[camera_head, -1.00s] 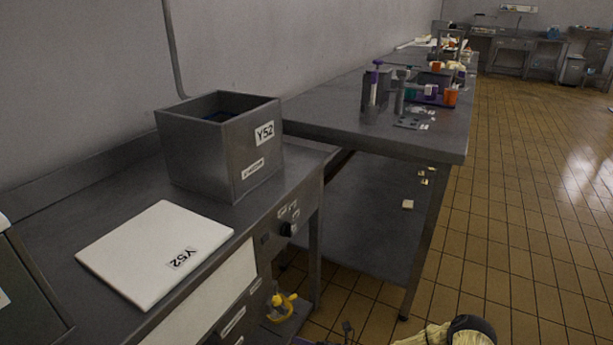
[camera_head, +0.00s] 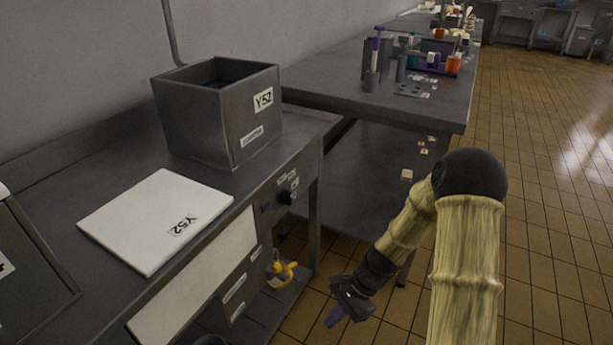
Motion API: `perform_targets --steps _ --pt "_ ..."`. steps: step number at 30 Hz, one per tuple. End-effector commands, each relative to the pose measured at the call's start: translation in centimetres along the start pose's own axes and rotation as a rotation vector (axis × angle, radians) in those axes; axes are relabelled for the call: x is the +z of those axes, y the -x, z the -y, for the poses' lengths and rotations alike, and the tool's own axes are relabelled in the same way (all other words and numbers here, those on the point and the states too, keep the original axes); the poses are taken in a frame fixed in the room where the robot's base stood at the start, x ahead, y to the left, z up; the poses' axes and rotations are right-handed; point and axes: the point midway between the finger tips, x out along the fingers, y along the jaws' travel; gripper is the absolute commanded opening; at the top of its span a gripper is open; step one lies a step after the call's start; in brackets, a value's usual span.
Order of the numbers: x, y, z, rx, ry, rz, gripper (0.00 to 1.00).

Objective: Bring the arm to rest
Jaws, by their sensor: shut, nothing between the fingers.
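My arm shows at the lower right, with pale, bamboo-like links and a dark rounded elbow joint. It bends at the elbow and slopes down to the left. My gripper (camera_head: 336,318) hangs at the arm's lower end, over the tiled floor in front of the counter.
A grey open box (camera_head: 205,125) marked Y52 and a white lid or board (camera_head: 150,225) marked Y52 sit on the metal counter (camera_head: 60,195). A yellow object (camera_head: 284,270) lies on the low shelf. A second table (camera_head: 330,95) holds lab items. Tiled floor (camera_head: 560,220) is free at right.

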Motion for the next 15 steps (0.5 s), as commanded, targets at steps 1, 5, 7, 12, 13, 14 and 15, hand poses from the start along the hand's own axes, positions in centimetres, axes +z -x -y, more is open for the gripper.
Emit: perform_targets --steps 1,5,7,12,13,14,15 --pt "0.4 1.3 -0.5 0.016 0.07 -0.055 0.0" --pt "1.0 4.1 -1.9 0.06 0.239 -0.177 0.0" --pt "1.4 5.7 -2.6 0.083 0.329 -0.239 0.0" --pt "2.7 9.3 -4.3 0.139 0.541 -0.387 0.0" --pt "2.9 10.0 -4.6 0.149 0.578 -0.412 0.0" --pt "3.1 10.6 -5.0 0.159 0.614 -0.435 0.0" --pt "3.5 11.3 -5.3 0.172 0.663 -0.468 0.0"
